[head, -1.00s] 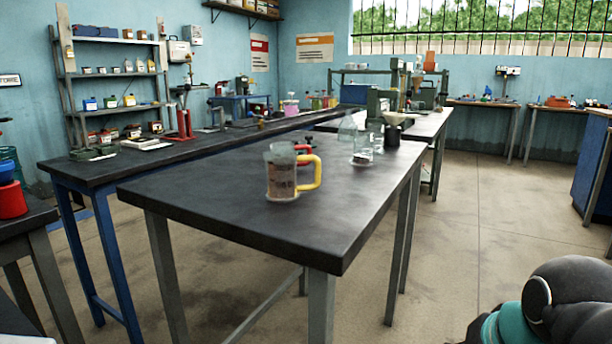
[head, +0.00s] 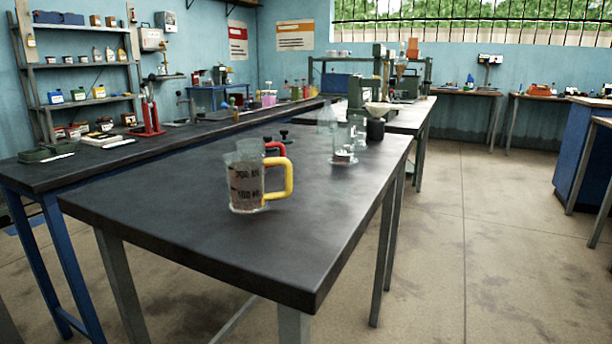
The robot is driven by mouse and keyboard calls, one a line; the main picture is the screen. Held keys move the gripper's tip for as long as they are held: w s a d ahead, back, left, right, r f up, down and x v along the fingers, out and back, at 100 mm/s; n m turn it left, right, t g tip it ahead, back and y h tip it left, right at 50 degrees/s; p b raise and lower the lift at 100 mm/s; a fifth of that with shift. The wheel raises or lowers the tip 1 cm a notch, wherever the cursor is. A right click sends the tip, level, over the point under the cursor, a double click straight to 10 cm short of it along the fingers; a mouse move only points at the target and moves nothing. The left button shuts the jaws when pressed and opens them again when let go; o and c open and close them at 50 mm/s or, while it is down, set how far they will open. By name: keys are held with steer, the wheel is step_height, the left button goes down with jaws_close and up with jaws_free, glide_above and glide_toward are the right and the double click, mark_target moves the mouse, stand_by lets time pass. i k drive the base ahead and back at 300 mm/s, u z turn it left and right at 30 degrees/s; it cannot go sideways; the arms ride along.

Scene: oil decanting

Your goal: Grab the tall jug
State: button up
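A tall clear jug (head: 246,188) with dark volume markings and a yellow handle (head: 289,178) stands upright on the dark table (head: 200,245), left of the table's middle. Its handle points right. It looks brownish inside, but I cannot tell whether that is liquid or the background. Another vessel with a red handle (head: 276,147) stands right behind it, mostly hidden. My gripper is not in view.
Glassware (head: 345,145), a clear flask (head: 327,120) and a dark cup with a funnel (head: 376,125) stand at the table's far right end. A long workbench (head: 100,165) runs along the left. The floor on the right (head: 480,240) is clear.

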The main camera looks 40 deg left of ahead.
mark_target(244, 170)
steer(key=i, duration=0.55)
steer(key=u, duration=2.65)
steer(key=i, duration=0.5)
steer(key=z, duration=0.2)
steer(key=k, duration=0.45)
steer(key=z, duration=0.25)
